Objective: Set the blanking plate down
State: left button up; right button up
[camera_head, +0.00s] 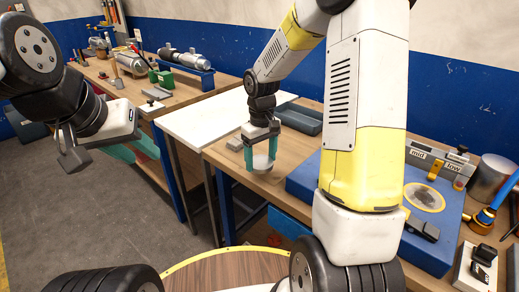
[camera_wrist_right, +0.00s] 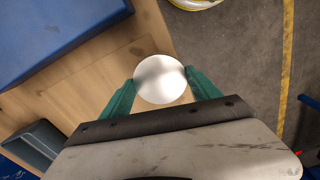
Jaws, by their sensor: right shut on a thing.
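The blanking plate is a plain white disc (camera_wrist_right: 160,79), seen face-on between the green fingers of my right gripper (camera_wrist_right: 158,88) in the right wrist view. In the head view my right gripper (camera_head: 262,165) points down over the wooden bench, shut on the pale plate (camera_head: 261,161). Whether the plate touches the bench top cannot be told. My left gripper (camera_head: 134,149) is at the left of the head view, away from the plate. Its teal fingers look spread apart with nothing between them.
The wooden bench (camera_head: 224,157) has bare wood around my right gripper. A grey-blue tray (camera_head: 300,118) lies behind it, and a blue block (camera_head: 303,181) stands to its right. A white-topped table (camera_head: 190,126) adjoins on the left. The bench edge and floor are close.

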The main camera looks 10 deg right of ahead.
aim_at(268, 160)
jog(key=w+d, duration=0.3)
jog(key=w, duration=0.1)
jog(key=shift+d+f, duration=0.1)
jog(key=shift+f, duration=1.9)
jog(key=shift+f, duration=0.15)
jog(key=o, duration=1.6)
